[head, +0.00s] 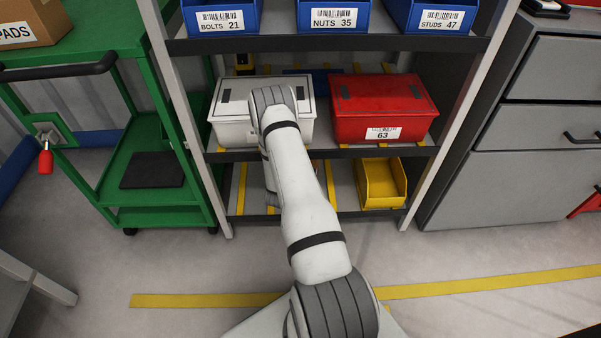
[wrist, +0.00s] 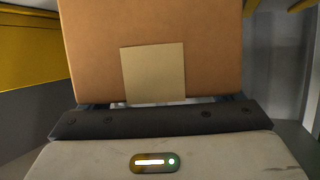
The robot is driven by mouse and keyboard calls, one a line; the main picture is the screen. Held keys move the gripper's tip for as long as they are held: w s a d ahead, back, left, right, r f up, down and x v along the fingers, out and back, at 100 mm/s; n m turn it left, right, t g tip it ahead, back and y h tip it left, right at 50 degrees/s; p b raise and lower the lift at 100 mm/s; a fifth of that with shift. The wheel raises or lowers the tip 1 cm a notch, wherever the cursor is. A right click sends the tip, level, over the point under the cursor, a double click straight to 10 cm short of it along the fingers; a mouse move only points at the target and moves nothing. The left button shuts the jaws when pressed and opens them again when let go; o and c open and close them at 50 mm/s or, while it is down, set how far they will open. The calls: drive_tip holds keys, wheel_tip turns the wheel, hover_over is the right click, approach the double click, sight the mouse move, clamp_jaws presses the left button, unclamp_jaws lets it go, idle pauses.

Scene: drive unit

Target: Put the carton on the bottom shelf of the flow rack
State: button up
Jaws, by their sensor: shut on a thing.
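The brown carton (wrist: 150,45), with a plain tan label on its face, fills the upper middle of the wrist view. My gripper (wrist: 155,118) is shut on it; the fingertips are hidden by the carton. In the head view my arm reaches down in front of the flow rack (head: 350,154), and its end, the gripper and most or all of the carton are hidden behind it. The bottom shelf (head: 340,190) has yellow strips and shows on both sides of the arm. I cannot tell whether the carton touches the shelf.
A yellow open bin (head: 381,184) stands on the bottom shelf, right of my arm. A white lidded box (head: 235,105) and a red lidded box (head: 385,95) sit on the shelf above. A green cart (head: 150,130) stands left, grey drawers (head: 530,130) right.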

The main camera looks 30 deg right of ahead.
drive_tip(key=shift+f, duration=0.2)
drive_tip(key=o, duration=1.8)
drive_tip(key=shift+s+a+r+p, duration=0.15)
drive_tip(key=shift+a+r+p, duration=0.05)
drive_tip(key=shift+r+p, duration=0.1)
drive_tip(key=p+v, duration=0.3)
drive_tip(key=v, duration=0.8)
drive_tip(key=shift+s+a+f, duration=0.1)
drive_tip(key=shift+s+a, duration=0.1)
drive_tip(key=shift+s, duration=0.05)
